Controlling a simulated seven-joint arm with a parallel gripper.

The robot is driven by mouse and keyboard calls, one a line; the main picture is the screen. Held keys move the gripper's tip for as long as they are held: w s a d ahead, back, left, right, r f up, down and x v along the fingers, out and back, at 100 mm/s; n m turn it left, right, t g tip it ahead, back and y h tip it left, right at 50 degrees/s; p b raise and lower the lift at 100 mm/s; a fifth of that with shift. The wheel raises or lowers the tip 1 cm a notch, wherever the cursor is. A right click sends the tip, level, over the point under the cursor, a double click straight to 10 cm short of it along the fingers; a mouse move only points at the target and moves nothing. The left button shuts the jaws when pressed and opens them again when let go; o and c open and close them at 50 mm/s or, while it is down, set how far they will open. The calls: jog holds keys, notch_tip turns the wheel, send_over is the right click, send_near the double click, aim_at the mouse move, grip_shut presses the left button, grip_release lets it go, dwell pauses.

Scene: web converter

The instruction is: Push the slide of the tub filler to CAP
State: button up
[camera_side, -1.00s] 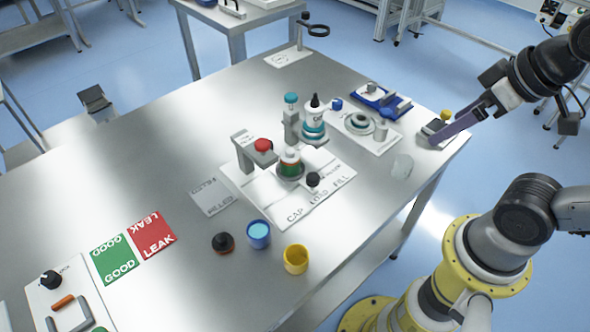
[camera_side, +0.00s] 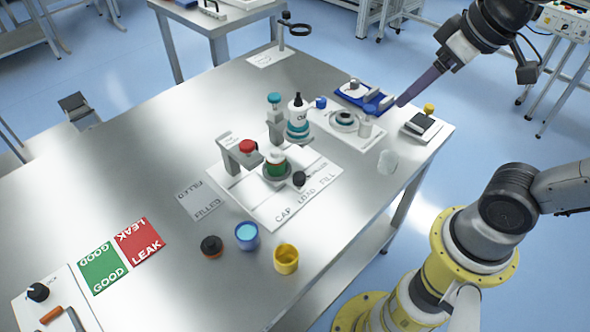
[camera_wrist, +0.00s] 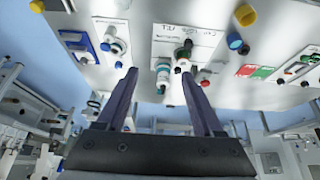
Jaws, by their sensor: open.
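The tub filler is a white plate (camera_side: 240,198) marked CAP, LOAD and FILL along its front edge. It also shows upside down in the wrist view (camera_wrist: 205,30). The slide stands mid-plate, between the red-knobbed press (camera_side: 247,146) on the CAP side and the teal-topped post (camera_side: 274,98) on the FILL side. My gripper (camera_side: 400,103) is open and empty, near the blue tray, well right of the slide. Both its fingers (camera_wrist: 158,78) show apart in the wrist view.
A bottle (camera_side: 298,112) stands behind the filler. An orange-rimmed black pot (camera_side: 211,246), a blue cup (camera_side: 247,236) and a yellow cup (camera_side: 286,259) stand in front.

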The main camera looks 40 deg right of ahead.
jog(key=w+a+g, duration=0.1)
jog(key=w+a, duration=0.1)
jog(key=w, duration=0.4)
jog(key=n+g, duration=0.3)
jog(key=g, duration=0.1)
send_over(299, 175)
notch_tip(299, 175, down, 12)
notch_tip(299, 175, down, 13)
jog(key=shift+f, duration=0.2)
grip_shut()
dwell(0.5)
